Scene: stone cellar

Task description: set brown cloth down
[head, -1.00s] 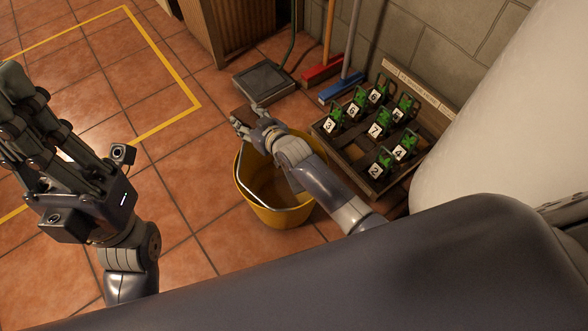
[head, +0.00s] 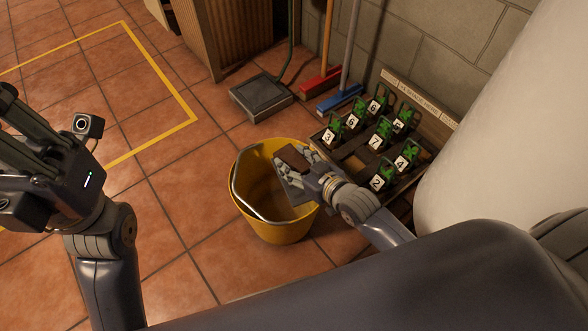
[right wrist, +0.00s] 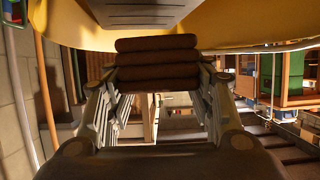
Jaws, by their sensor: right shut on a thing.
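The brown cloth (head: 291,157) is a small folded block. In the right wrist view the cloth (right wrist: 157,64) shows as stacked brown folds between the two fingers. My right gripper (head: 297,168) is shut on it, at the right rear rim of the yellow bucket in the head view. I cannot tell how high it is above the rim. The gripper and arm hide part of the bucket. My left gripper (head: 18,125) is at the left edge, away from the cloth; its fingertips do not show clearly.
The yellow bucket (head: 268,228) stands on the tiled floor. A wooden rack (head: 352,166) holds several numbered green items. Floor inside the yellow tape (head: 190,118) is clear.

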